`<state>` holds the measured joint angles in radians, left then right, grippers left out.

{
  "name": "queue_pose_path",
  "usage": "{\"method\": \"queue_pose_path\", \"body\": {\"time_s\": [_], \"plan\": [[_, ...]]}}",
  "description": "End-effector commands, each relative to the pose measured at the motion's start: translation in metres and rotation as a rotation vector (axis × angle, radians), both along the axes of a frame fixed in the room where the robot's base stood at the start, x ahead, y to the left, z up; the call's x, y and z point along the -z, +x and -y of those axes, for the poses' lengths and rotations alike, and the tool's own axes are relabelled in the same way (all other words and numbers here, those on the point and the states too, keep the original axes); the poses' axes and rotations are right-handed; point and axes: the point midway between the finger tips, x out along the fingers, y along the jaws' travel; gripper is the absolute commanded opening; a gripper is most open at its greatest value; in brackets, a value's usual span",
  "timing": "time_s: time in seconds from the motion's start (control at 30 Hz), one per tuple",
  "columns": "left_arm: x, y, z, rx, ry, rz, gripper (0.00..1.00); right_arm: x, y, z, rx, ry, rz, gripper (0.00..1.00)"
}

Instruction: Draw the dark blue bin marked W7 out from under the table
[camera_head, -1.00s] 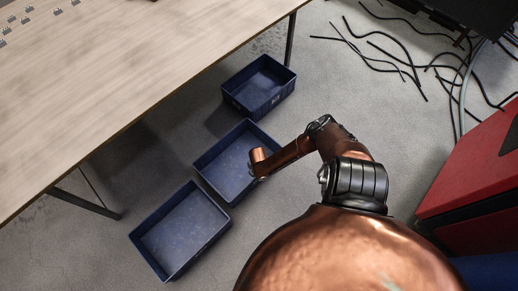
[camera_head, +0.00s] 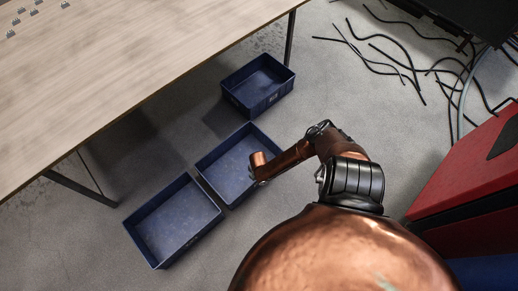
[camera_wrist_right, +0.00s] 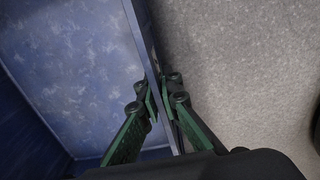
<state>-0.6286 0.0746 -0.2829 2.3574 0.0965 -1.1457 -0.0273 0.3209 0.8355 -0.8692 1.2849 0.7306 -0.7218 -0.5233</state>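Three dark blue bins stand on the floor by the table (camera_head: 100,65): a far bin (camera_head: 241,88), a middle bin (camera_head: 228,172) and a near-left bin (camera_head: 170,225). The far bin bears a small pale label too small to read, so I cannot tell which is W7. My right arm reaches over the right side of the middle bin. In the wrist view my right gripper (camera_wrist_right: 161,95) has its green-and-black fingers on either side of a blue bin wall (camera_wrist_right: 144,40), closed on it. The bin's inside (camera_wrist_right: 75,65) looks empty. My left gripper is out of view.
Table legs stand near the near-left bin (camera_head: 82,187) and behind the far bin (camera_head: 289,38). Black cables (camera_head: 400,68) lie on the floor at upper right. A red cabinet (camera_head: 465,175) stands at right. Grey floor (camera_head: 365,115) between is clear.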

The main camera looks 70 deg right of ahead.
Motion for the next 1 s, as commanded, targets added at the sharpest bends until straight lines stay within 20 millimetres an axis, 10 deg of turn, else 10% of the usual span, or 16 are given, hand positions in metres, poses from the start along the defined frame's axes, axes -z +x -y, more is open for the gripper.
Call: {"method": "queue_pose_path", "body": {"time_s": [0.23,0.57,1.0], "plan": [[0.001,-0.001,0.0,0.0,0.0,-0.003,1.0,0.0,-0.003,0.002,0.006,0.001,0.0,0.0],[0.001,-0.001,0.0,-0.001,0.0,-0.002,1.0,0.0,-0.002,0.001,0.004,0.0,0.0,0.25],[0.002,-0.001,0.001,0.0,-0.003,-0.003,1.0,-0.012,-0.001,0.002,0.002,0.0,0.001,0.25]]}}
